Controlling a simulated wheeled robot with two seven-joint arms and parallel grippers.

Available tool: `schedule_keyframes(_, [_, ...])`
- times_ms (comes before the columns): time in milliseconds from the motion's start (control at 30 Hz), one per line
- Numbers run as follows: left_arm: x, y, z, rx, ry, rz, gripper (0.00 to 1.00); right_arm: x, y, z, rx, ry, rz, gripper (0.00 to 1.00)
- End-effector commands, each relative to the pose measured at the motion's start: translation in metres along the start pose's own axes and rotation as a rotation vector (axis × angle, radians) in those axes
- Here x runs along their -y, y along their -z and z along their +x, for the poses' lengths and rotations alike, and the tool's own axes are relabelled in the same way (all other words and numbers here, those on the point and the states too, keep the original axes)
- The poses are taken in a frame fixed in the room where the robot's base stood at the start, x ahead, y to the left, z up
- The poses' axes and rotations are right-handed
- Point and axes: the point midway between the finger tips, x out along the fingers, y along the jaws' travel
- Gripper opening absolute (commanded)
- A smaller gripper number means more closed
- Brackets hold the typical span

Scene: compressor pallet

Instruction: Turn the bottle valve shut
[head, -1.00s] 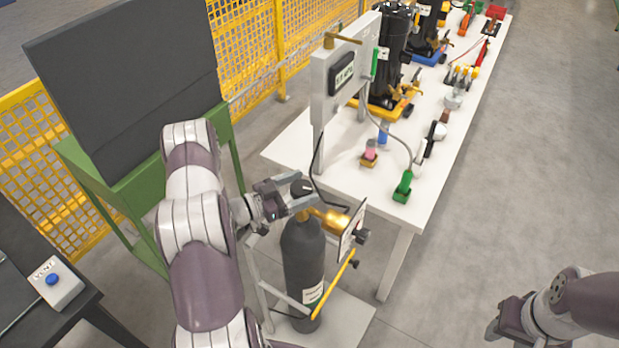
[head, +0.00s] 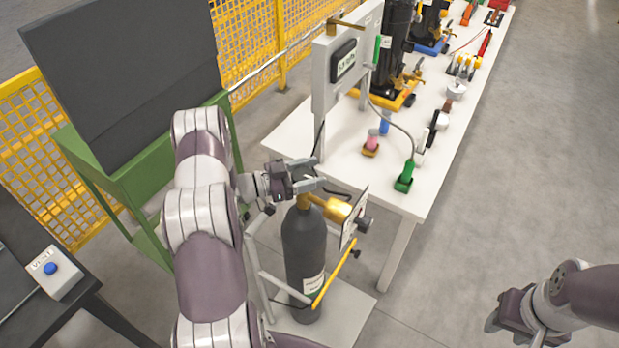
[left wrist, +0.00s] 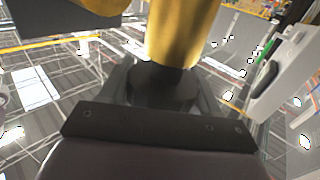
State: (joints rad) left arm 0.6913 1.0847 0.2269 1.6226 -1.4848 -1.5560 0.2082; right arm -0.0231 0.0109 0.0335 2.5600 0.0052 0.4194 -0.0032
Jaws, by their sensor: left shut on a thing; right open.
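The dark gas bottle (head: 304,250) stands upright on a stand, with a brass valve (head: 312,202) at its top. My left gripper (head: 306,178) is at the top of that valve, shut on its dark handwheel, which the fingers mostly hide in the head view. In the left wrist view the dark handwheel (left wrist: 163,88) sits between the fingers against the brass valve body (left wrist: 182,35). My right gripper (head: 500,318) is open and empty at the lower right, away from the bottle.
A brass regulator with a white plate (head: 354,218) juts right of the valve. The white table (head: 335,168) with a grey gauge panel (head: 327,85) stands close behind. The floor at right is clear.

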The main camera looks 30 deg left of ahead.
Motion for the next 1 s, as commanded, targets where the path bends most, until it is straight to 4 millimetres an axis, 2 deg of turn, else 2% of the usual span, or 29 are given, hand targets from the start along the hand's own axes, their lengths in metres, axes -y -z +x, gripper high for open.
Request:
schedule_keyframes(33, [0.002, -0.007, 0.000, -0.001, -0.034, 0.009, 0.32, 0.000, -0.002, 0.014, 0.000, 0.000, 0.000, 0.43])
schedule_keyframes(67, [0.001, -0.006, -0.001, 0.000, -0.054, 0.008, 0.32, 0.000, -0.002, 0.016, 0.000, 0.000, 0.000, 0.43])
schedule_keyframes(367, [-0.001, 0.000, -0.001, 0.003, -0.088, 0.002, 0.32, 0.000, -0.002, 0.013, -0.001, 0.000, 0.000, 0.43])
schedule_keyframes(400, [-0.001, 0.000, -0.001, 0.003, -0.088, 0.002, 0.66, 0.000, -0.002, 0.013, -0.001, 0.000, 0.000, 0.43])
schedule_keyframes(467, [-0.001, 0.000, -0.001, 0.003, -0.088, 0.001, 0.83, 0.000, -0.002, 0.013, -0.001, 0.000, 0.000, 0.43])
schedule_keyframes(767, [-0.001, -0.001, -0.003, 0.003, -0.086, 0.002, 0.83, 0.000, -0.002, 0.015, 0.000, 0.000, 0.000, 0.43])
schedule_keyframes(867, [0.001, -0.004, -0.016, 0.004, -0.084, 0.002, 0.83, 0.000, -0.003, 0.023, 0.000, 0.000, 0.000, 0.43])
schedule_keyframes(1000, [0.005, -0.006, -0.053, 0.003, -0.081, 0.004, 0.83, 0.000, -0.004, 0.039, 0.000, 0.000, 0.000, 0.43])
